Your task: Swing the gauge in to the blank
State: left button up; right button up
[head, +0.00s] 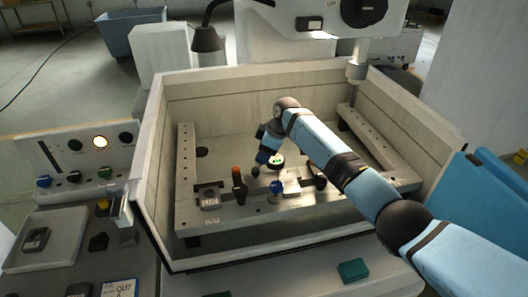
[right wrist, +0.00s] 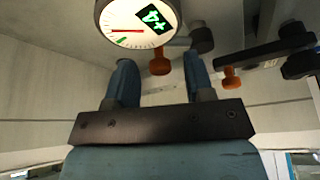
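The gauge (head: 277,162) is a round dial with a lit green display, in the middle of the machine tank in the head view. In the right wrist view the gauge (right wrist: 138,22) fills the top and reads "+4" beside a red needle. My right gripper (right wrist: 160,82) is open, with its two fingers apart just below the dial. An orange knob (right wrist: 160,63) shows in the gap between the fingers; I cannot tell whether they touch it. In the head view the right gripper (head: 263,155) is small and partly hidden beside the gauge. I cannot pick out the blank with certainty.
The pale tank walls (head: 150,140) surround the work table (head: 225,225). An orange-topped dark post (head: 238,185), a blue knob (head: 277,188) and a small grey block (head: 208,198) stand along its front. A machine head (head: 357,68) hangs at the back right. A control panel (head: 85,165) is at left.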

jog(key=shift+r, duration=0.1)
jog(key=w+b+v, duration=0.1)
jog(key=v, duration=1.2)
jog(key=shift+s+r, duration=0.35)
jog(key=shift+s, duration=0.15)
